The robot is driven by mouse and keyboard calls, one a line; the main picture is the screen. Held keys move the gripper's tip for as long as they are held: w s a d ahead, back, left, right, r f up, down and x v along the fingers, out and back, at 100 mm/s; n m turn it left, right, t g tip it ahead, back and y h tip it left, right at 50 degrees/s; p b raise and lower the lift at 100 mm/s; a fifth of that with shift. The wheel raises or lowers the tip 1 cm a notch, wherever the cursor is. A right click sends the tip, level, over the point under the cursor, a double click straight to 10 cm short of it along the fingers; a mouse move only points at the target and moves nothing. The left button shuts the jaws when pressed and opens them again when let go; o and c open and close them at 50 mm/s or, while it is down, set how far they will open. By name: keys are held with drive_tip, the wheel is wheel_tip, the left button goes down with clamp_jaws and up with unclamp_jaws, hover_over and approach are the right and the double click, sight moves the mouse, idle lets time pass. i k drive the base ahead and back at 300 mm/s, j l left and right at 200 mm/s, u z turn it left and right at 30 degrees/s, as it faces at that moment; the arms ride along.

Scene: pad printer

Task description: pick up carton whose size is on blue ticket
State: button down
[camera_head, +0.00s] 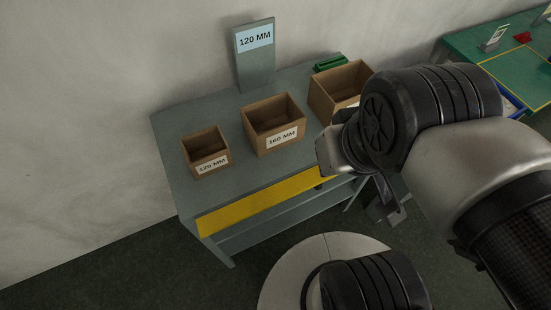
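A blue ticket reading "120 MM" (255,40) is on an upright grey panel (256,70) at the back of the table. The small open carton labelled "120 MM" (206,153) stands at the table's left. The middle carton, labelled "160 MM" (273,124), stands to its right. A larger carton (338,88) stands further right, its label mostly hidden by my arm. My gripper (385,209) shows only in part below my wrist, right of the table's front edge and apart from the cartons. Whether its fingers are open or shut does not show.
The grey table (180,128) has a yellow front strip (262,199) and a lower shelf. A green object (330,62) lies at the back right. A green table (465,43) with a red item (522,37) stands further right. The wall is close behind.

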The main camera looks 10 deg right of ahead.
sight(207, 153)
drive_tip(key=j+z, duration=0.1)
drive_tip(key=j, duration=1.25)
